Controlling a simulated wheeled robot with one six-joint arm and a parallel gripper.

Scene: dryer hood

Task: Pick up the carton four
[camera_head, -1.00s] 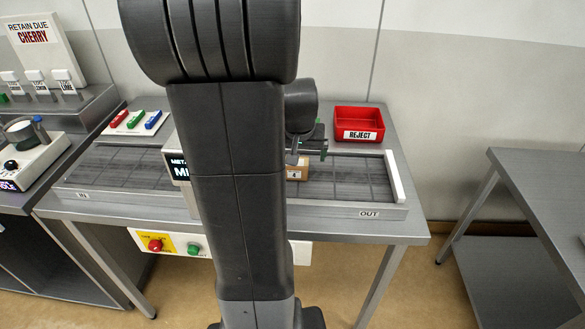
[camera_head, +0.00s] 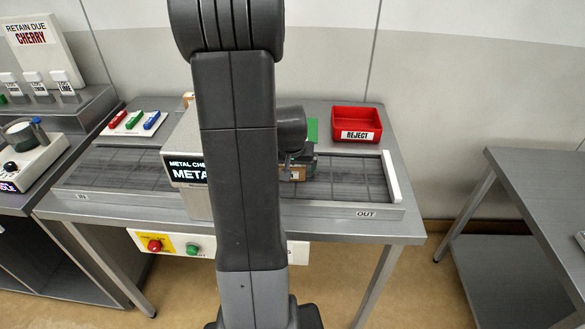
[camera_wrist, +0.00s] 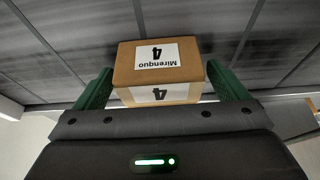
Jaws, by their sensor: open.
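Carton four is a small brown box (camera_wrist: 190,72) with white labels reading "Mirenquo 4", upside down in the wrist view. It sits on the dark conveyor belt, between the two green fingers of my gripper (camera_wrist: 158,88). The fingers are open, one on each side of the carton, with a small gap visible at the left. In the head view the carton (camera_head: 298,173) shows only in part beside the metal checker, under my gripper (camera_head: 302,158). My arm hides much of this area.
The metal checker (camera_head: 185,172) with a lit display stands left of the carton. A red REJECT bin (camera_head: 357,124) is at the back right. The belt (camera_head: 345,180) is clear toward the OUT end, where a white bar (camera_head: 391,177) stands.

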